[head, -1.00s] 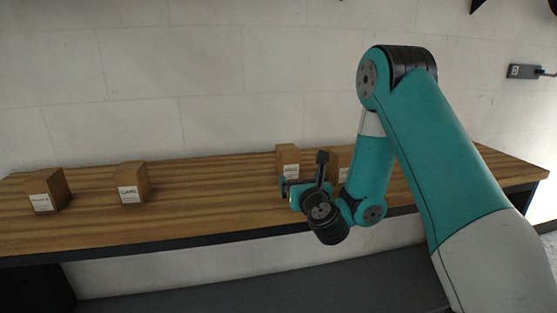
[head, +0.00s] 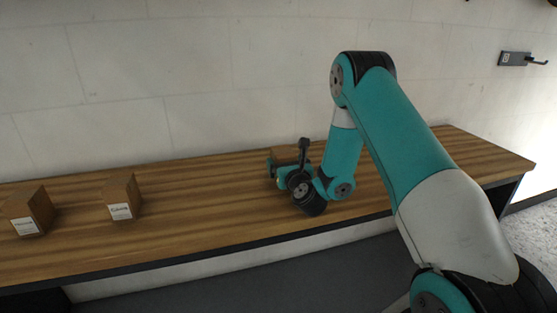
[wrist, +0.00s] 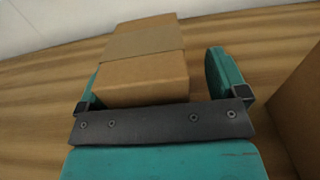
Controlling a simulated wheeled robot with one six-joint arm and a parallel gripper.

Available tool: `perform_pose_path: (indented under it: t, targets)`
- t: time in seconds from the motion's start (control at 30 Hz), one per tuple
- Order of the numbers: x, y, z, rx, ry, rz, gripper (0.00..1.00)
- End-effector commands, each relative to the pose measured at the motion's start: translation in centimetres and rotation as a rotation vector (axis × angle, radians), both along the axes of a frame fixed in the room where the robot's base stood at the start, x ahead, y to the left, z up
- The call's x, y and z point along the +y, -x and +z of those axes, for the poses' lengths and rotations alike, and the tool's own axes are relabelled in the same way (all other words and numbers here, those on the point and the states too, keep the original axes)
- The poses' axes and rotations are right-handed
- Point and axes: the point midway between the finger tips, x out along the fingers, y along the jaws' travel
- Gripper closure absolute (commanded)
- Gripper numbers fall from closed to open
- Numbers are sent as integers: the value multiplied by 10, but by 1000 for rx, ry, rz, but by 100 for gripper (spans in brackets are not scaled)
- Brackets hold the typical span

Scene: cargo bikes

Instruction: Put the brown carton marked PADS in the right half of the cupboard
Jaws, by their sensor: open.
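A brown carton (wrist: 140,80) with a tape band stands between the fingers of my gripper (wrist: 158,78) in the wrist view. The gripper is open. The carton is close to the left finger, with a wider gap to the right finger. In the head view my gripper (head: 283,170) is at the bench, in front of a brown carton (head: 287,154) that it partly hides. No label shows on this carton, so I cannot tell whether it is marked PADS. The cupboard cannot be made out in either view.
Another brown carton (wrist: 302,110) stands right of my gripper in the wrist view. Two labelled cartons, one at far left (head: 28,212) and one beside it (head: 121,197), stand on the wooden bench (head: 200,195). The bench between them and my gripper is clear. A wall hook (head: 520,59) is at upper right.

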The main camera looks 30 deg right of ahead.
Motion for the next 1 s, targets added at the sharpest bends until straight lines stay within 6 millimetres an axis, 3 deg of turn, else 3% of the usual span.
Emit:
perform_pose_path:
  t: [0.13,0.4,0.47,0.77,1.0]
  targets:
    - [7,-2,-1,0,-1,9,8]
    - [9,-2,-1,0,-1,12,68]
    - [8,-2,0,-1,-1,11,73]
    - [7,-2,5,-2,-2,9,73]
    - [6,-2,34,-2,-2,8,73]
